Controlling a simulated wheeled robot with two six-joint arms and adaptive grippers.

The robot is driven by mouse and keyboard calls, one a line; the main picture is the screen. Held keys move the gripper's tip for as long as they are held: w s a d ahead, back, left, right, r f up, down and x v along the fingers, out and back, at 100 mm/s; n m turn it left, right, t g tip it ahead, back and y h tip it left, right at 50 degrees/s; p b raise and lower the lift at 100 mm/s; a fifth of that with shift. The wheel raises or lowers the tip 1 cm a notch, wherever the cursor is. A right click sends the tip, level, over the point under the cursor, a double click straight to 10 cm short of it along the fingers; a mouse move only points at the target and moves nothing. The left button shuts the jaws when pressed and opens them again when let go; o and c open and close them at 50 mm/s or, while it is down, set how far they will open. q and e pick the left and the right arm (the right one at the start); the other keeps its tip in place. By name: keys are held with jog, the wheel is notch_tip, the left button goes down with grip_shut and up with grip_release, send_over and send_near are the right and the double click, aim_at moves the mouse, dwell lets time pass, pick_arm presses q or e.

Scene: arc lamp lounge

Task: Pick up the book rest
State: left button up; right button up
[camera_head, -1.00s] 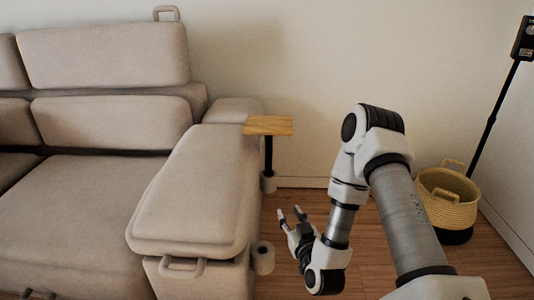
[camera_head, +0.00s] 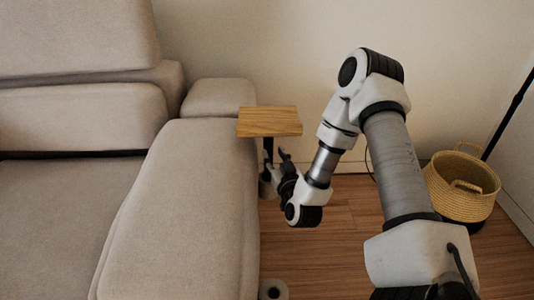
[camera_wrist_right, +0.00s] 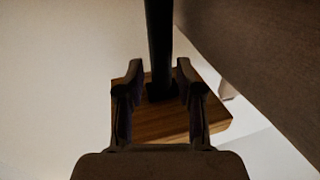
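The book rest has a flat wooden top (camera_head: 269,122) on a thin black post beside the sofa's arm, near the wall. In the head view my right gripper (camera_head: 278,165) is just below the wooden top, close to the post. In the right wrist view its two fingers (camera_wrist_right: 157,85) are apart, one on each side of the black post (camera_wrist_right: 159,40), with gaps showing. The underside of the wooden top (camera_wrist_right: 165,122) shows beyond the fingers. I cannot tell how deep the post is between them. My left gripper is not in view.
The beige sofa (camera_head: 190,200) fills the left, its arm right beside the book rest. A woven basket (camera_head: 462,185) stands at the right by a black pole (camera_head: 508,112). Wooden floor (camera_head: 335,255) is free between.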

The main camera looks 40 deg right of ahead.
aim_at(270, 147)
jog(key=x, duration=0.2)
jog(key=b+x, duration=0.1)
jog(key=shift+w+f, duration=0.2)
jog(key=shift+f, duration=0.05)
jog(key=shift+w+d+r, duration=0.15)
jog(key=shift+w+d, duration=0.05)
jog(key=shift+w, duration=0.2)
grip_shut()
jog(key=shift+r, duration=0.1)
